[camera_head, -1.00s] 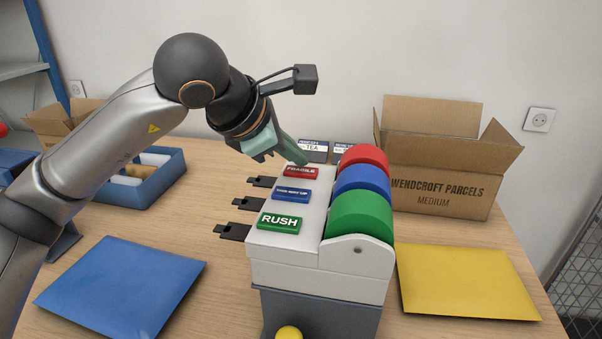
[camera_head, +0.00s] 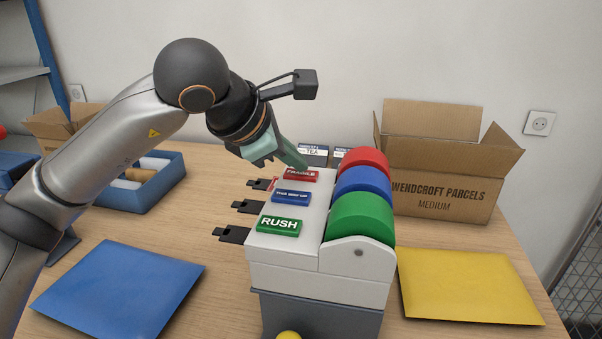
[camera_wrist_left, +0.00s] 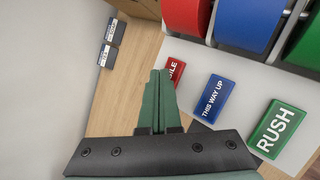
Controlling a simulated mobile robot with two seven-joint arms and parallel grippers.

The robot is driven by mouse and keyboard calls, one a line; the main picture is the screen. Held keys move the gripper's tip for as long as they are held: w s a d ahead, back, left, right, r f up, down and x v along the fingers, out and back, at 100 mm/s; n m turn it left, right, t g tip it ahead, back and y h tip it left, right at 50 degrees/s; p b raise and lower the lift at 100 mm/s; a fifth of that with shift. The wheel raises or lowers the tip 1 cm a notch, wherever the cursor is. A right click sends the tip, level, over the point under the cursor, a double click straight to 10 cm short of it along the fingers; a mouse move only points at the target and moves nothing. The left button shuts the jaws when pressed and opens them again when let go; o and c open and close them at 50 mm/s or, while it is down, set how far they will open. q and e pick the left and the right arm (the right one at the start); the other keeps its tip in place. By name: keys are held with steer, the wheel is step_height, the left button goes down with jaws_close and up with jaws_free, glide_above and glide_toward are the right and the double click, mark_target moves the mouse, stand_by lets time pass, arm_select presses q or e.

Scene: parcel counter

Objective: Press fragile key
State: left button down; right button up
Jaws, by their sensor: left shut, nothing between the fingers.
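The red FRAGILE key (camera_head: 300,175) is the farthest of three keys on top of the white label machine (camera_head: 310,262). My left gripper (camera_head: 303,165) is shut and empty, pointing down with its tips at the far edge of that key; touching or just above, I cannot tell for sure. In the left wrist view the green fingers (camera_wrist_left: 160,76) are together and cover part of the red key (camera_wrist_left: 176,72). A small red piece (camera_head: 273,184) shows at the black outlet tongue (camera_head: 262,184) beside the FRAGILE key. My right gripper is not in view.
The blue THIS WAY UP key (camera_head: 291,197) and green RUSH key (camera_head: 279,226) sit nearer. Red, blue and green rolls (camera_head: 361,216) stand right of the keys. A blue envelope (camera_head: 118,288), a yellow envelope (camera_head: 468,286) and an open carton (camera_head: 440,195) lie around.

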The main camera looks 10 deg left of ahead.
mark_target(294, 176)
arm_select(q)
steer(key=shift+r, duration=0.45)
steer(key=shift+r, duration=0.1)
steer(key=shift+r+p, duration=2.15)
steer(key=shift+r, duration=0.8)
steer(key=shift+f, duration=0.1)
